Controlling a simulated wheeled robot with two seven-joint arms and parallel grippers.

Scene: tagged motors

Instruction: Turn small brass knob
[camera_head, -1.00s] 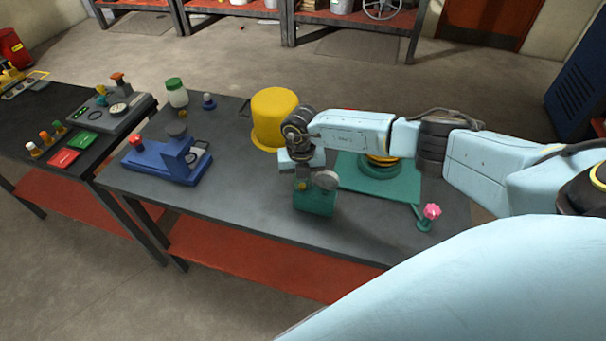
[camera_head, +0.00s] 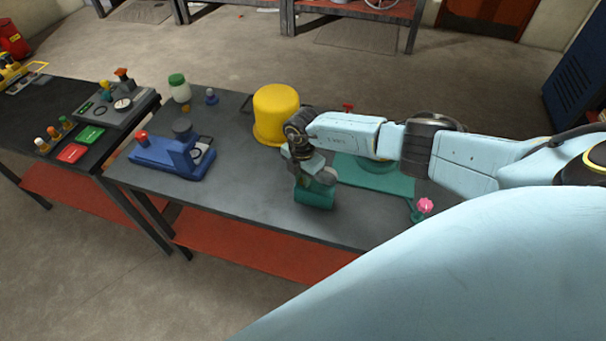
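My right gripper (camera_head: 303,172) comes in from the right and points down at a small teal housing (camera_head: 315,196) at the table's front middle. Its fingers touch or hang just above the housing's top; they are too small and overlapped to show whether they are open or shut. A grey round part (camera_head: 326,176) shows beside the fingers. I cannot make out a brass knob at the housing now; the gripper may hide it. A tiny brass-coloured piece (camera_head: 186,108) stands near the white jar; I cannot tell what it is. My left gripper is out of view.
A yellow bucket-like drum (camera_head: 276,112) stands behind my gripper. A blue device (camera_head: 170,160) is to the left, a green-lidded jar (camera_head: 179,88) behind it. A teal plate (camera_head: 350,174) lies under my forearm, and a pink knob (camera_head: 425,205) is at right. Table between blue device and housing is clear.

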